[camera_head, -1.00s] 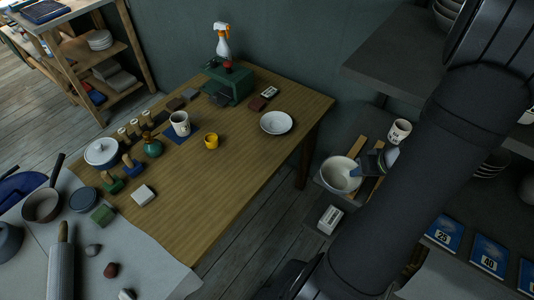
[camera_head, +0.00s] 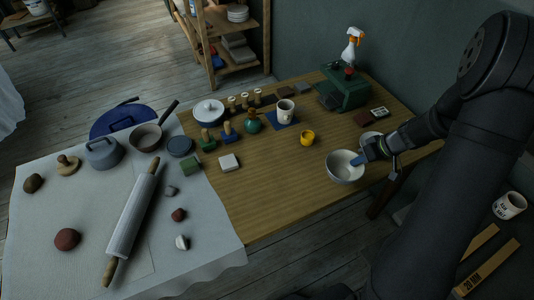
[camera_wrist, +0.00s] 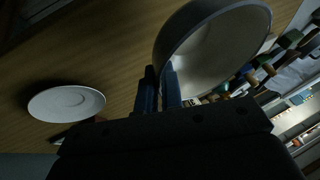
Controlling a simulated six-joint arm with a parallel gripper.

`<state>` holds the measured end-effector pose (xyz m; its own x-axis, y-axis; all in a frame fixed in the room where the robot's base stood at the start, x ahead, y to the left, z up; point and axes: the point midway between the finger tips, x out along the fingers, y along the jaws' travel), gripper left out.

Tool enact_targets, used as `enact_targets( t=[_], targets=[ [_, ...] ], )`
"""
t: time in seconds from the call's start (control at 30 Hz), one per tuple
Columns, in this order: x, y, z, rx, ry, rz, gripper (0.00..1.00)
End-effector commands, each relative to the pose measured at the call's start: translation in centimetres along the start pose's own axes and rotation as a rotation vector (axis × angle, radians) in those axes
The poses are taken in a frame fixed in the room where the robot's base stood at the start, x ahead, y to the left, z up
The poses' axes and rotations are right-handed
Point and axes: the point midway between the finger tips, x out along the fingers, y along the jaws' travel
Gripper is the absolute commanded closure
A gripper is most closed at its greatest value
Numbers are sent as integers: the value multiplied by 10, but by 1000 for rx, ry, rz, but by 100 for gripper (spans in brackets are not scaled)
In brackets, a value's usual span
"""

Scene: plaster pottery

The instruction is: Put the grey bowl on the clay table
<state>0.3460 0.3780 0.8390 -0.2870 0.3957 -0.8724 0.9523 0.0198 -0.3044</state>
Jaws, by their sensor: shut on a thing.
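The grey bowl (camera_head: 344,168) is pale grey and roughly upright in the head view, over the front right part of the wooden clay table (camera_head: 270,190). My gripper (camera_head: 362,160) is shut on the bowl's right rim. The bowl (camera_wrist: 215,50) also shows in the wrist view, its rim between the blue fingers of my gripper (camera_wrist: 160,85). The wood of the table fills much of the wrist view behind it. The bowl looks held above the table; the height of the gap cannot be told.
A white plate (camera_wrist: 66,104) lies on the table; my arm partly covers it in the head view. The front middle is clear.

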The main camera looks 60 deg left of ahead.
Motion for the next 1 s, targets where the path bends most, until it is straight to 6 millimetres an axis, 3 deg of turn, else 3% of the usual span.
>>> enact_targets(
  t=[0.03,0.2,0.4,0.67,1.0],
  targets=[
    [2,4,-18,-25,-5,-8,100],
    [4,14,-59,-70,-22,-31,100],
    [4,18,-79,-91,-31,-44,100],
    [9,20,-78,-92,-32,-46,100],
    [46,33,-62,-91,-32,-46,100]
  ],
)
